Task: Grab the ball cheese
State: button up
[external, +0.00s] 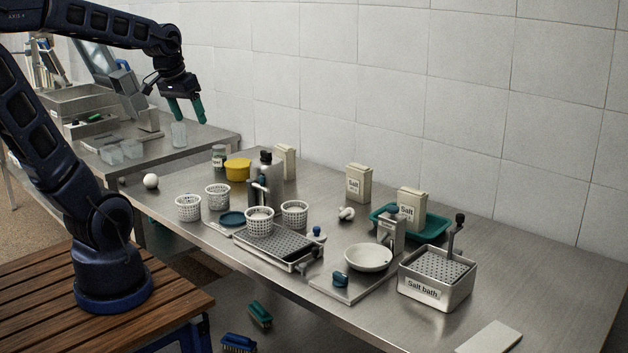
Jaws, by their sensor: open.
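A round white ball (151,181), which looks like the ball cheese, rests on the steel table (330,290) near its left end. A second small white rounded thing (346,213) lies mid-table; I cannot tell exactly what it is. My gripper (187,120) has green fingers pointing down, spread apart with nothing between them. It hangs in the air, above and a little to the right of the white ball in the picture, and touches nothing that I can see.
White perforated baskets (188,207) stand right of the ball, around a drain tray (273,246). A yellow tub (238,169) and a tall metal device (265,180) stand behind. A salt bath box (437,280) is at the right. The table around the ball is clear.

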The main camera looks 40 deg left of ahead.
jog(key=w+a+f+n+g, duration=0.1)
jog(key=w+a+f+n, duration=0.2)
jog(key=w+a, duration=0.6)
jog(key=n+h, duration=0.1)
jog(key=n, duration=0.5)
send_near(149, 175)
jog(key=shift+g, duration=0.3)
jog(key=x, duration=1)
jog(key=shift+w+f, duration=0.25)
jog(key=shift+w, duration=0.1)
jog(key=shift+a, duration=0.1)
jog(key=c, duration=1.1)
